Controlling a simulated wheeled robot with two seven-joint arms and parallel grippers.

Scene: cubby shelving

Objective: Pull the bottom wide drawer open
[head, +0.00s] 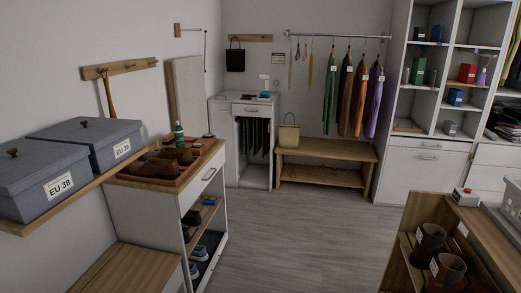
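A white wide drawer front (420,178) sits at the bottom of the tall white cubby shelving (399,70) at the back right. It has a bar handle (429,158) near its top edge and looks closed. More white drawer fronts (490,176) stand to its right, partly cut off by the picture edge and the wooden unit in front. Neither of my grippers is in the head view, so nothing shows of what they hold.
Grey floor (310,235) is clear through the middle. A wooden bench (325,151) stands left of the drawer. A wooden rack with brown boots (430,243) fills the right foreground. A shoe cabinet (150,210) and grey boxes (92,135) line the left.

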